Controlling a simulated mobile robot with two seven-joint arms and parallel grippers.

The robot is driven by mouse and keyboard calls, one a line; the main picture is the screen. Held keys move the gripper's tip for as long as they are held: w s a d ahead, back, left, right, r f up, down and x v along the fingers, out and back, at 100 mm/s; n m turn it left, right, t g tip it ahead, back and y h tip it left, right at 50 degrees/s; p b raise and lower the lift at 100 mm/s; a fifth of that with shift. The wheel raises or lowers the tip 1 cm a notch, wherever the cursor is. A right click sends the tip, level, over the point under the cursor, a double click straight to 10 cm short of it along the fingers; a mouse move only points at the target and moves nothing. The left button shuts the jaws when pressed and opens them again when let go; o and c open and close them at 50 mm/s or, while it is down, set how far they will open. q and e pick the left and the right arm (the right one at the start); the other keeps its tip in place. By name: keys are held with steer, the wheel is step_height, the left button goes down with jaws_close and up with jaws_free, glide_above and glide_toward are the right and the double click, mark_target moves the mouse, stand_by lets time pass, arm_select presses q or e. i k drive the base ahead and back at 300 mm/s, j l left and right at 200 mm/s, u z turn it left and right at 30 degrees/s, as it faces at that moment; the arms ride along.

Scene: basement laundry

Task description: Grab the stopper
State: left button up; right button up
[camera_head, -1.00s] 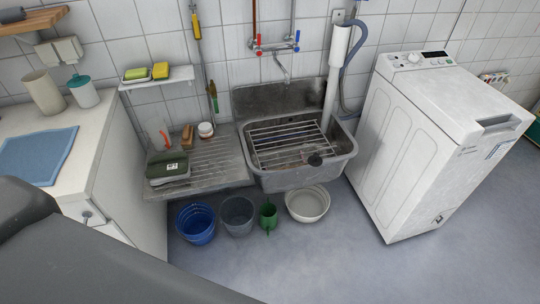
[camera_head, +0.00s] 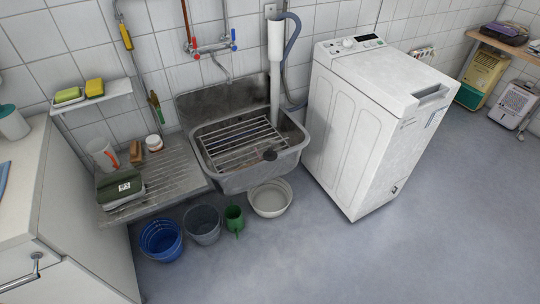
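A small dark round stopper (camera_head: 270,155) rests at the front right of the metal rack (camera_head: 240,140) that lies across the grey sink (camera_head: 252,178). It looks black, and its exact shape is too small to tell. Neither of my grippers shows in the head view.
A white washing machine (camera_head: 345,130) stands right of the sink. A blue bucket (camera_head: 161,242), a grey bucket (camera_head: 203,226), a green watering can (camera_head: 234,218) and a pale basin (camera_head: 270,200) stand on the floor in front. A counter (camera_head: 50,200) is at left.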

mark_target(269, 155)
steer(key=i+l+u, duration=0.3)
steer(key=i+l, duration=0.2)
steer(key=i+l+u, duration=0.15)
steer(key=l, duration=0.3)
steer(key=i+l+u, duration=0.15)
steer(key=i+l, duration=0.15)
steer(key=i+l+u, duration=0.1)
steer(key=l, duration=0.35)
steer(key=i+l+u, duration=0.15)
steer(key=l, duration=0.25)
steer(key=i+l+u, duration=0.15)
steer(key=l, duration=0.25)
steer(key=i, duration=0.1)
